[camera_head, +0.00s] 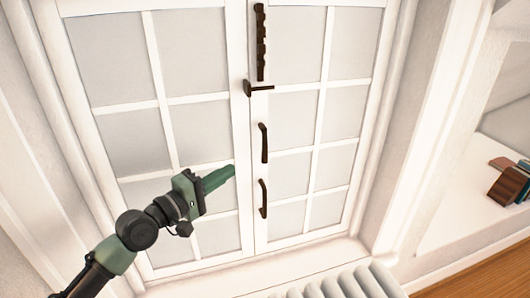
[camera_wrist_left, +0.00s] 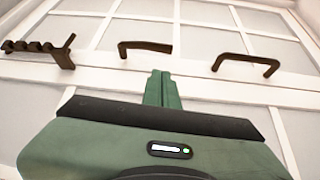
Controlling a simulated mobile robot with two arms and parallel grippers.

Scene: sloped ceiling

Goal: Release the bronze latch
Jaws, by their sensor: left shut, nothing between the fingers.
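The dark bronze latch (camera_head: 258,88) sits on the middle seam of the white double window, a short bar sticking out sideways below a notched vertical strip (camera_head: 260,40). In the left wrist view the latch (camera_wrist_left: 64,54) is at the left, beside the notched strip. My left gripper (camera_head: 231,172) is green, shut and empty. It is in front of the left pane, left of the handles and well below the latch. In the left wrist view its shut fingertips (camera_wrist_left: 160,76) point between the two handles, apart from the latch. My right gripper is not in view.
An upper handle (camera_head: 264,143) and a lower handle (camera_head: 263,198) project from the window below the latch. A white radiator (camera_head: 340,286) stands at the bottom. Books (camera_head: 508,184) lie on a ledge at the right. The space before the upper panes is clear.

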